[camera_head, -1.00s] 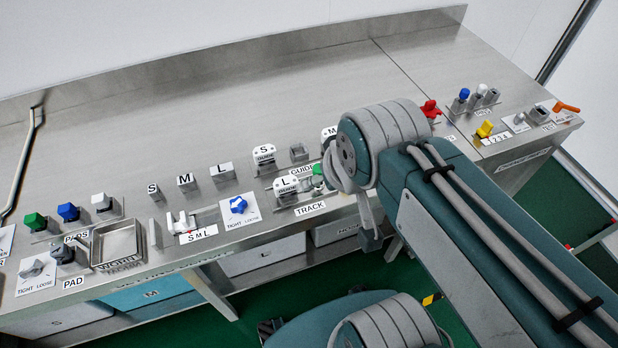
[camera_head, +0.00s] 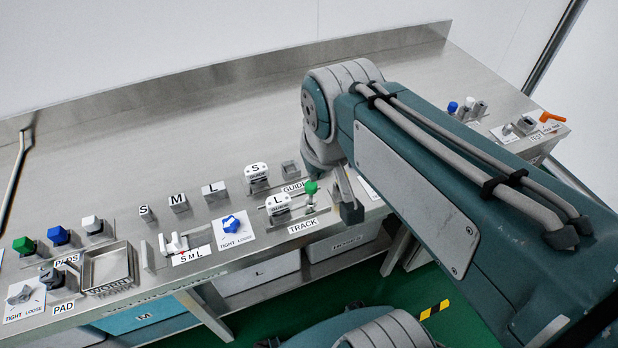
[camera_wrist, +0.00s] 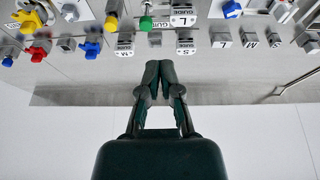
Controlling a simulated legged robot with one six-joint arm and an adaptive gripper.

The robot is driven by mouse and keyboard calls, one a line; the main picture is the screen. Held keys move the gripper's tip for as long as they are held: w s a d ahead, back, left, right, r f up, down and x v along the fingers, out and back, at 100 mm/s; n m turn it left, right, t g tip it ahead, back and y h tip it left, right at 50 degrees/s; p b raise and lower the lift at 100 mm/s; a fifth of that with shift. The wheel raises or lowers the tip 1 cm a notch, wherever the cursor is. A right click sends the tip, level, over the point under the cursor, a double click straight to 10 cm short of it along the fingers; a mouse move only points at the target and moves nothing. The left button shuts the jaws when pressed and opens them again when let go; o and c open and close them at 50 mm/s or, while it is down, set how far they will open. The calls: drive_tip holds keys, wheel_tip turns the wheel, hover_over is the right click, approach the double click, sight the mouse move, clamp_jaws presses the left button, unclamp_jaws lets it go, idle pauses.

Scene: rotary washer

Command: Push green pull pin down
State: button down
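The green pull pin (camera_head: 311,187) stands at the right end of the TRACK fixture (camera_head: 290,226), next to the L guide block (camera_head: 278,206). It also shows near the top of the wrist view (camera_wrist: 146,22), with a pale shaft. My gripper (camera_head: 350,212) is just right of the pin in the head view, partly hidden by my arm. In the wrist view my gripper (camera_wrist: 160,65) has its dark fingertips together with nothing seen between them. The tips appear below the pin there, with a visible gap. I cannot tell their height relative to the pin.
The S guide block (camera_head: 257,172) stands behind the fixture. A blue TIGHT/LOOSE knob (camera_head: 231,223) is to its left. In the wrist view, a yellow knob (camera_wrist: 112,20) is beside the green pin, with a blue knob (camera_wrist: 91,48) farther left. The rear bench surface (camera_head: 180,130) is clear.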

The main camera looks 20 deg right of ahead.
sight(308, 184)
drive_tip(key=w+d+f+g+h, duration=0.15)
drive_tip(key=w+g, duration=0.35)
drive_tip(key=w, duration=0.8)
drive_tip(key=shift+y, duration=0.25)
drive_tip(key=f, duration=0.4)
drive_tip(key=s+d+f, duration=0.1)
drive_tip(key=f, duration=0.9)
drive_tip(key=shift+s+d+f, duration=0.15)
drive_tip(key=shift+d+f, duration=0.05)
drive_tip(key=shift+d, duration=0.2)
drive_tip(key=shift+f, duration=0.15)
drive_tip(key=shift+f, duration=0.1)
wheel_tip(308, 184, down, 2)
drive_tip(key=shift+f, duration=0.1)
drive_tip(key=shift+s, duration=0.1)
wheel_tip(308, 184, up, 14)
drive_tip(key=w+a, duration=0.1)
drive_tip(key=shift+w+a, duration=0.2)
drive_tip(key=shift+w, duration=0.15)
